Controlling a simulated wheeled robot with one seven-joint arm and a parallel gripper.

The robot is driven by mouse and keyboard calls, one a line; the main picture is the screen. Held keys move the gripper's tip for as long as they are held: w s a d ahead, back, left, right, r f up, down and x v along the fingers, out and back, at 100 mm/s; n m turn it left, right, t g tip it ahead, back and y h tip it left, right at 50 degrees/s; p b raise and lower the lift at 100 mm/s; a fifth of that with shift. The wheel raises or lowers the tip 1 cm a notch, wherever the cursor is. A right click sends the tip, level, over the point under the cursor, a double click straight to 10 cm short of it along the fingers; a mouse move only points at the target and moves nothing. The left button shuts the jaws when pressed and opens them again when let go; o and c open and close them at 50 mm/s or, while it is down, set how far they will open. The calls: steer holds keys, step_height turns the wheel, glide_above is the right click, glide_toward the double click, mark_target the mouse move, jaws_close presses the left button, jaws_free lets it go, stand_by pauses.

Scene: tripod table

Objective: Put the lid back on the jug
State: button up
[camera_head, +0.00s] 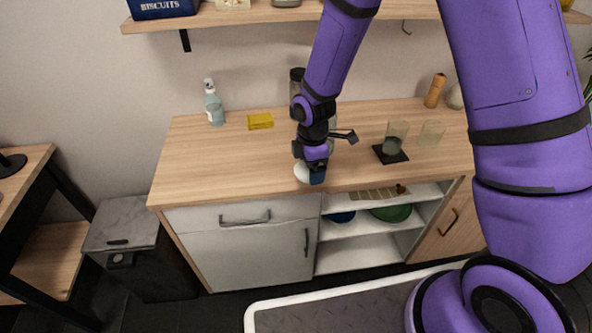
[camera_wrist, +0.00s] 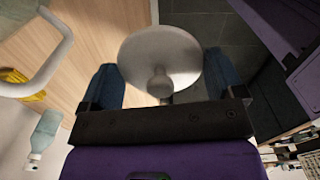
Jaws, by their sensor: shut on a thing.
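The lid (camera_wrist: 178,50) is a pale round disc with a small knob, seen close up in the wrist view. My gripper (camera_wrist: 161,82) has its two blue fingers at opposite sides of the lid's rim and is shut on it. In the head view, my gripper (camera_head: 310,173) holds the white lid (camera_head: 301,172) near the front edge of the counter; its height above the top is hard to judge. I cannot pick out the jug for certain. A white curved loop (camera_wrist: 66,42) at the wrist view's left may be part of it.
The wooden counter (camera_head: 240,160) is clear at left front. A spray bottle (camera_head: 214,105) and yellow sponge (camera_head: 260,121) stand at back left. A dark-topped jar (camera_head: 296,85) is partly behind my arm. Glasses (camera_head: 396,133) and a wooden mill (camera_head: 435,91) are at right. A shelf (camera_head: 230,18) hangs above.

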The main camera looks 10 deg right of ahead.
steer(key=w+d+m, duration=0.1)
steer(key=d+m, duration=0.2)
steer(key=w+d+f+m, duration=0.1)
steer(key=w+d+m, duration=0.1)
steer(key=d+m, duration=0.1)
steer(key=w+d+f+m, duration=0.1)
steer(key=w+d+m, duration=0.1)
steer(key=d+m, duration=0.1)
steer(key=shift+w+d+m, duration=0.1)
steer(key=shift+d+m, duration=0.15)
steer(key=shift+m, duration=0.55)
steer(key=w+d+m, duration=0.1)
steer(key=d+m, duration=0.1)
steer(key=w+d+f+m, duration=0.1)
steer(key=d+m, duration=0.1)
steer(key=m, duration=0.1)
steer(key=w+d+m, duration=0.2)
steer(key=d+m, duration=0.1)
steer(key=shift+f, duration=0.35)
steer(key=shift+d+m, duration=0.15)
steer(key=shift+m, duration=0.25)
steer(key=shift+s+f, duration=0.1)
